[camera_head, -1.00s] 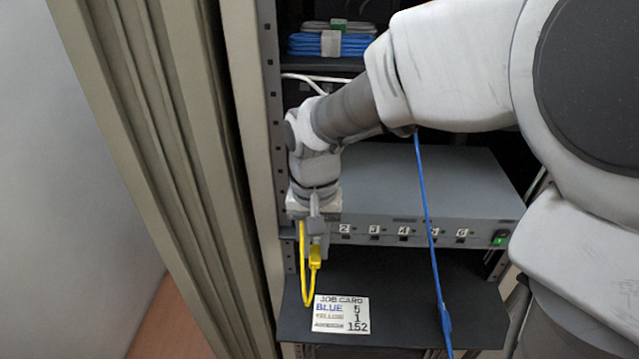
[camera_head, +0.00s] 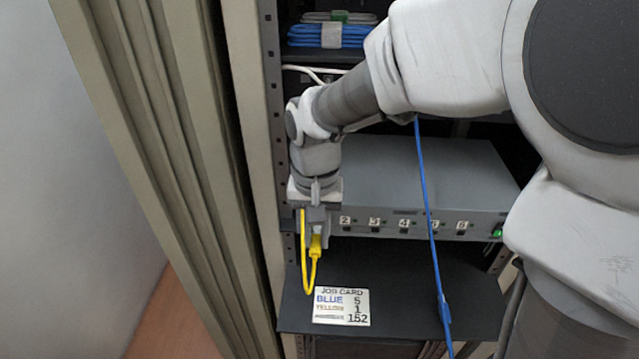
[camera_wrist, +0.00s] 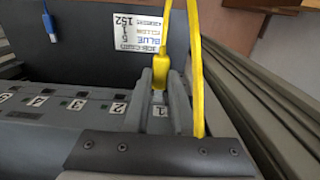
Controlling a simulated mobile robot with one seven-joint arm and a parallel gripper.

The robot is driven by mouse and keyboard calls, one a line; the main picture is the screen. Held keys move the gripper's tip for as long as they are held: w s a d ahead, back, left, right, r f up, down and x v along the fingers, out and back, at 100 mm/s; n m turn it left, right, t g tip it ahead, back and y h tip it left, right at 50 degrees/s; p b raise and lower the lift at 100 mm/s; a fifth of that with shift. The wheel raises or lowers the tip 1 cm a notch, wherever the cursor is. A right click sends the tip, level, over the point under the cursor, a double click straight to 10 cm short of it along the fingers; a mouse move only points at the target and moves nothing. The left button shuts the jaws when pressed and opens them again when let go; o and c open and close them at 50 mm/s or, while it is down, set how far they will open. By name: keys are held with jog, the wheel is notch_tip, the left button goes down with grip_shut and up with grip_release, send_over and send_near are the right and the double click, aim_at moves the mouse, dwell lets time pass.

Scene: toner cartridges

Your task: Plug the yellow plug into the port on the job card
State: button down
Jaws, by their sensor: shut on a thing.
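The yellow plug (camera_head: 316,246) is held between the fingers of my gripper (camera_head: 316,228), at the left end of the grey switch's front (camera_head: 390,224). In the wrist view the yellow plug (camera_wrist: 159,77) sits between the two grey fingers of my gripper (camera_wrist: 159,88), just beyond the label 1 (camera_wrist: 160,110). Port 1 itself is hidden, so I cannot tell whether the plug touches it. The yellow cable loops down and left of the plug. The job card (camera_head: 341,306) on the lower shelf reads BLUE 5, YELLOW 1 and 152.
The rack post (camera_head: 270,150) is close on the left. The lower shelf (camera_head: 400,270) is mostly bare. Bundled blue cables (camera_head: 305,37) lie above.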

jog(key=shift+w, duration=0.95)
dwell(0.5)
jog(key=c, duration=0.7)
grip_release()
notch_tip(320, 180, up, 17)
jog(key=p, duration=0.1)
jog(key=s+d+f+t, duration=0.1)
jog(key=s+d+t, duration=0.1)
jog(key=s+d, duration=0.2)
jog(key=s+d+f+t, duration=0.1)
jog(key=s+d+f, duration=0.1)
jog(key=s+d, duration=0.3)
jog(key=s+d+f+t, duration=0.1)
jog(key=s+d+t, duration=0.1)
jog(key=s+d, duration=0.2)
jog(key=shift+s+d+f+t, duration=0.1)
jog(key=shift+d+t, duration=0.05)
jog(key=shift+d, duration=0.65)
jog(key=shift+s+d+f+t, duration=0.1)
jog(key=shift+d+t, duration=0.05)
jog(key=shift+d, duration=0.6)
